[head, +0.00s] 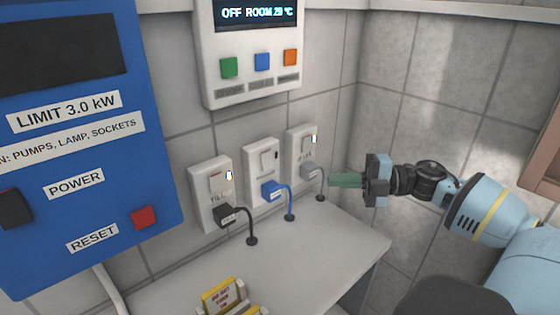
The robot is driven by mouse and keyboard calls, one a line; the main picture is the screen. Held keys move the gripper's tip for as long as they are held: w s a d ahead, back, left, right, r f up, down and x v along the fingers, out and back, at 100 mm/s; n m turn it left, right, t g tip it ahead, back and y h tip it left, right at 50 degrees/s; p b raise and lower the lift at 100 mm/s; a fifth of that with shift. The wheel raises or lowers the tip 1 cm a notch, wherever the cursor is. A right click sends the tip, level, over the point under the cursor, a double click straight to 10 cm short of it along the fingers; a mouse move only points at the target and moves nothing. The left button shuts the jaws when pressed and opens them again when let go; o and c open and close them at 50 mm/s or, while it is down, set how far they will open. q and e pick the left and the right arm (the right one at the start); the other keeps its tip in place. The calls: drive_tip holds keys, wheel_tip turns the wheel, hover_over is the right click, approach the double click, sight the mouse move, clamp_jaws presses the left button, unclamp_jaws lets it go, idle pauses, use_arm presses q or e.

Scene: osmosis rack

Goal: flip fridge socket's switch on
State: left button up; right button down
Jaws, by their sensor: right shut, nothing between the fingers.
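Three white sockets are on the tiled wall, each with a rocker switch and a plug. The left socket (199,187) has a black plug (229,216) and a lit indicator. The middle socket (254,164) has a blue plug (270,191) and a dark indicator beside its switch (267,161). The right socket (294,152) has a grey plug (309,170) and a lit indicator. The socket labels are too small to tell which is the fridge's. My right gripper (334,180) is shut and empty, just right of the grey plug, its green fingers pointing left. My left gripper is out of view.
A grey counter (300,240) lies below the sockets, with cables entering it and a yellow card holder (224,297) in front. A blue power box (100,160) stands at left. A control panel (249,60) reading "OFF ROOM" hangs above.

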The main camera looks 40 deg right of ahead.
drive_tip(key=r+n, duration=0.1)
drive_tip(key=r, duration=0.1)
drive_tip(key=b, duration=0.1)
approach(265, 169)
drive_tip(key=shift+a, duration=1.95)
drive_tip(key=shift+w+a+f+g, duration=0.1)
drive_tip(key=shift+w+g, duration=0.2)
drive_tip(key=shift+w, duration=1.65)
